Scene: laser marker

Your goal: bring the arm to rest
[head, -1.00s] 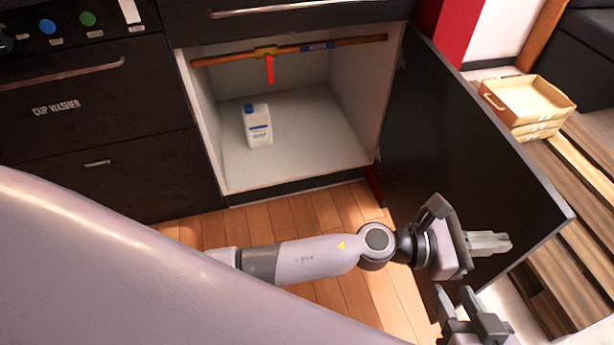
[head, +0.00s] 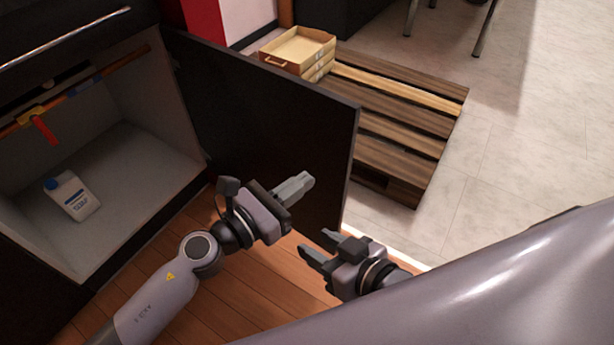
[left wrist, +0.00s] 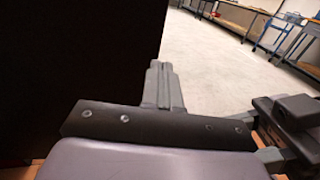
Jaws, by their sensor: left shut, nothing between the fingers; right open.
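My left gripper (head: 296,187) is shut and empty, in front of the open black cabinet door (head: 275,125) in the head view. Its closed fingers also show in the left wrist view (left wrist: 162,85), beside the dark door panel (left wrist: 85,60). My right gripper (head: 312,247) is open and empty, lower and to the right of the left one, over the wooden floor. Part of it shows at the right edge of the left wrist view (left wrist: 285,130).
A white bottle with a blue cap (head: 72,196) stands in the open cabinet (head: 130,165), below a pipe with a red-handled valve (head: 43,127). A wooden pallet (head: 400,120) with stacked trays (head: 297,47) lies beyond the door. Pale floor (head: 530,140) is clear at right.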

